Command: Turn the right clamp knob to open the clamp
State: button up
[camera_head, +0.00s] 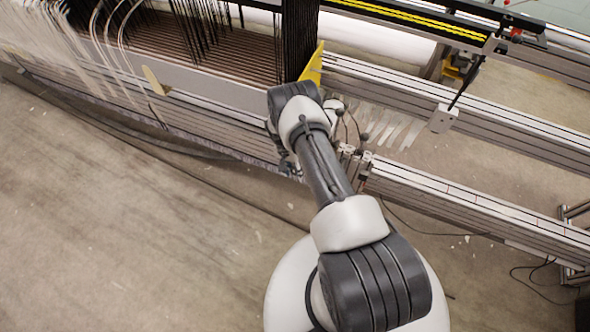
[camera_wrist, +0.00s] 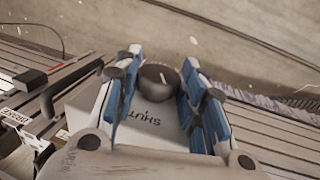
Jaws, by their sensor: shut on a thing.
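In the wrist view, a dark round knob (camera_wrist: 160,84) sits between the two blue-and-grey fingers of my gripper (camera_wrist: 161,70). The fingers are shut on its sides. A pale surface with dark lettering shows below the knob, between the fingers. I cannot tell whether the clamp under the knob is open or closed. In the head view, my wrist and arm cover the knob and most of the gripper, which is at the near rail of the machine.
A long metal rail (camera_head: 470,205) runs to the right. White and dark threads hang over the machine at upper left. A yellow plate (camera_head: 314,66) stands just behind my wrist. Loose cables lie on the floor. The floor (camera_head: 110,230) at left is clear.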

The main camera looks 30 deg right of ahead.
jog(key=shift+w+a+f+g+h, duration=0.1)
jog(key=shift+g+h, duration=0.4)
jog(key=shift+g, duration=0.05)
jog(key=shift+w+a+f+g+h, duration=0.1)
jog(key=shift+g+h, duration=0.4)
jog(key=shift+g, duration=0.05)
jog(key=o, duration=1.1)
jog(key=shift+r, duration=0.1)
jog(key=shift+c, duration=0.2)
jog(key=v, duration=1.2)
